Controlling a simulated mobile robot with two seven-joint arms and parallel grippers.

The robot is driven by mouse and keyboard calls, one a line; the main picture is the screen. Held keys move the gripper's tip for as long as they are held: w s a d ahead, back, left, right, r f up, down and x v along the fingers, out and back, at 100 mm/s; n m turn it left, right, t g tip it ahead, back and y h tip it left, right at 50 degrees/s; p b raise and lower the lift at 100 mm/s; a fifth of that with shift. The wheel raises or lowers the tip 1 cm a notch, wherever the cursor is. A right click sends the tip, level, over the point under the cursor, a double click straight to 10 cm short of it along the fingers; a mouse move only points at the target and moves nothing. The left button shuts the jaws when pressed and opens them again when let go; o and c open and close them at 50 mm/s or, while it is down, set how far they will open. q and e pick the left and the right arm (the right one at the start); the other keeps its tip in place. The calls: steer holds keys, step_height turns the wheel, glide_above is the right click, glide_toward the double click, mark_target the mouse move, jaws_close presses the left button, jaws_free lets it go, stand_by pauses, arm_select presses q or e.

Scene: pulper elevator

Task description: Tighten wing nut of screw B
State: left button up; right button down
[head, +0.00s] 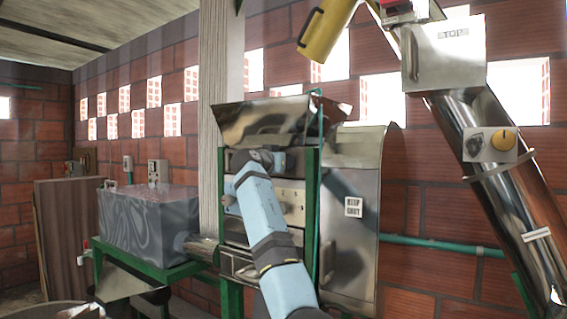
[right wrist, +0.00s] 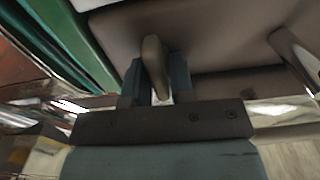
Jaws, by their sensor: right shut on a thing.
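A brownish, rounded wing nut (right wrist: 154,56) shows in the right wrist view, standing out from a grey-brown metal panel (right wrist: 225,45). My right gripper (right wrist: 155,82) is shut on it, with one dark blue-grey finger on each side. In the head view my blue right arm rises from the bottom to the front of the green-framed pulper, whose panel (head: 291,190) carries small labels and knobs. My wrist hides the held wing nut there, and I cannot read which screw it belongs to. My left gripper is not in view.
A grey box (head: 150,225) on a green stand is left of the pulper. A metal cover (head: 352,240) with a "KEEP SHUT" label is right of the panel. A shiny slanted tube (head: 500,170) stands further right. A pale post (head: 220,80) is behind.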

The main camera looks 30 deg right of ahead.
steer(key=shift+f, duration=0.1)
steer(key=c, duration=1.1)
jaws_free()
steer(key=b+v, duration=0.3)
steer(key=v, duration=1.1)
steer(key=shift+d, duration=0.1)
steer(key=shift+f, duration=0.1)
